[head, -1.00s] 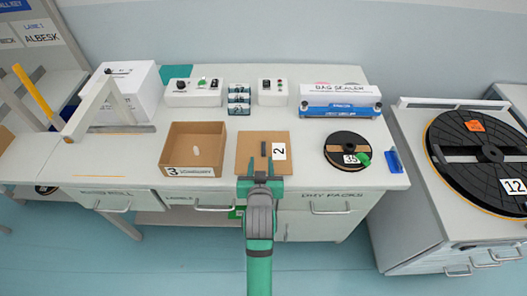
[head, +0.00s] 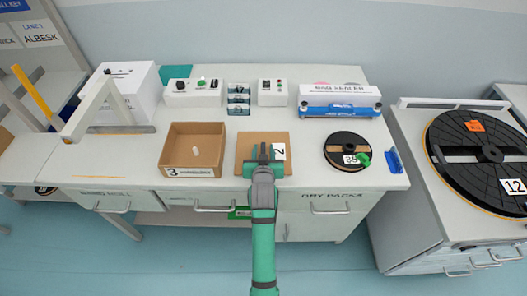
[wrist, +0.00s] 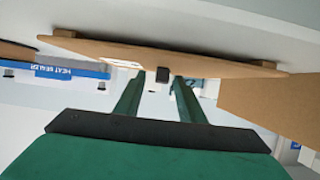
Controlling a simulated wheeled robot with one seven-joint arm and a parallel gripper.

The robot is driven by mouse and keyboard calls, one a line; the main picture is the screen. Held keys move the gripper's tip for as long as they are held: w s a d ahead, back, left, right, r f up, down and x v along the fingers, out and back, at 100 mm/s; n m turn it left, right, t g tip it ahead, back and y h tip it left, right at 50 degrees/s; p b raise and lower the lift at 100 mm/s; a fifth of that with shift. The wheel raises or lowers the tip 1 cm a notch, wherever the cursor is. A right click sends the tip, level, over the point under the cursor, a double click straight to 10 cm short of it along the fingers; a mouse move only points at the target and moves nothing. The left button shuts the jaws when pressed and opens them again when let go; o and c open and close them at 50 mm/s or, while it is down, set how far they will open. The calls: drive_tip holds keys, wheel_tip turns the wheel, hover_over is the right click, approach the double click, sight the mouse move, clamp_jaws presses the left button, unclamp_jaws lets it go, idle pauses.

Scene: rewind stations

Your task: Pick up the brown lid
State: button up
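The brown lid (head: 243,162) is a flat square board lying on the counter, with a white label marked 2. It also shows in the wrist view (wrist: 225,68), seen nearly edge-on, with a dark handle (wrist: 162,74). My gripper (head: 263,150) is over the middle of the lid in the head view and hides the handle there. In the wrist view its green fingers (wrist: 158,85) are open, one on each side of the handle, with gaps showing. How far the fingertips reach down beside the handle is hard to tell.
An open brown box (head: 170,150) marked 3 stands left of the lid, with a small white piece inside. A black reel (head: 345,142) lies to the right. Control boxes (head: 193,93) and a blue-and-white bag sealer (head: 340,101) stand behind.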

drive_tip(key=shift+s, duration=0.15)
clamp_jaws()
drive_tip(key=shift+r, duration=0.1)
